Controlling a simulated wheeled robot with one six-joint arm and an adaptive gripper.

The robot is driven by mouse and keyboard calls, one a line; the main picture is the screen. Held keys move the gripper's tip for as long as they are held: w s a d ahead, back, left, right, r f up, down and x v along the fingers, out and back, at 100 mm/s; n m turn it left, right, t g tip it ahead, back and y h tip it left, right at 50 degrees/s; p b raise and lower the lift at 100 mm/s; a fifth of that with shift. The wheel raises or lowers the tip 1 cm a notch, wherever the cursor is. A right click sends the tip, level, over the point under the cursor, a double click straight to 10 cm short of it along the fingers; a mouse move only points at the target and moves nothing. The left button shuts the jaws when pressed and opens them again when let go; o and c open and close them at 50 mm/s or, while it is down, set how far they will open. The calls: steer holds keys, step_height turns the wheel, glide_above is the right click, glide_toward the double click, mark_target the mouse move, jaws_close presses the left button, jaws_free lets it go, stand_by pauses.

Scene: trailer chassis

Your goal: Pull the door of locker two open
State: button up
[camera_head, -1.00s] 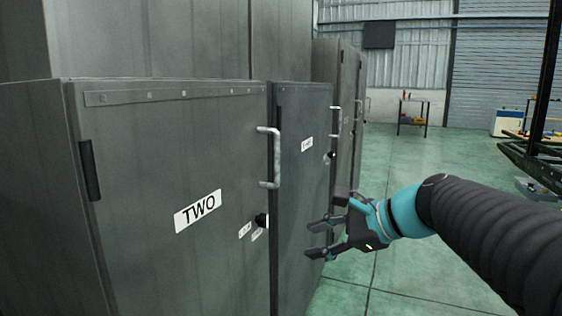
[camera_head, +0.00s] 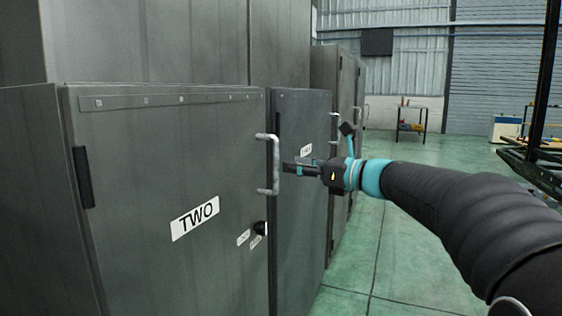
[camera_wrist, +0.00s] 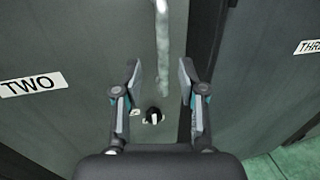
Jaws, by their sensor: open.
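Locker two's grey door (camera_head: 160,150) fills the left of the head view, with a white TWO label (camera_head: 195,218). It looks shut. Its light metal bar handle (camera_head: 274,165) stands upright near the door's right edge, with a dark round knob (camera_head: 260,228) below. My gripper (camera_head: 290,168) is open and empty, just right of the handle at about its mid height. In the wrist view my fingers (camera_wrist: 161,85) are spread, with the handle (camera_wrist: 162,50) lying ahead between them, towards the top. The knob (camera_wrist: 153,115) shows between the fingers lower down. I cannot see any contact with the handle.
The neighbouring locker door (camera_head: 303,220), with its own handle (camera_head: 334,128), stands just right of locker two. Green floor (camera_head: 410,240) is open to the right. A small table (camera_head: 410,106) is far back, and a dark metal frame (camera_head: 535,155) is at the right edge.

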mark_target(277, 162)
steer(key=x, duration=0.6)
steer(key=shift+w+a, duration=0.25)
jaws_close()
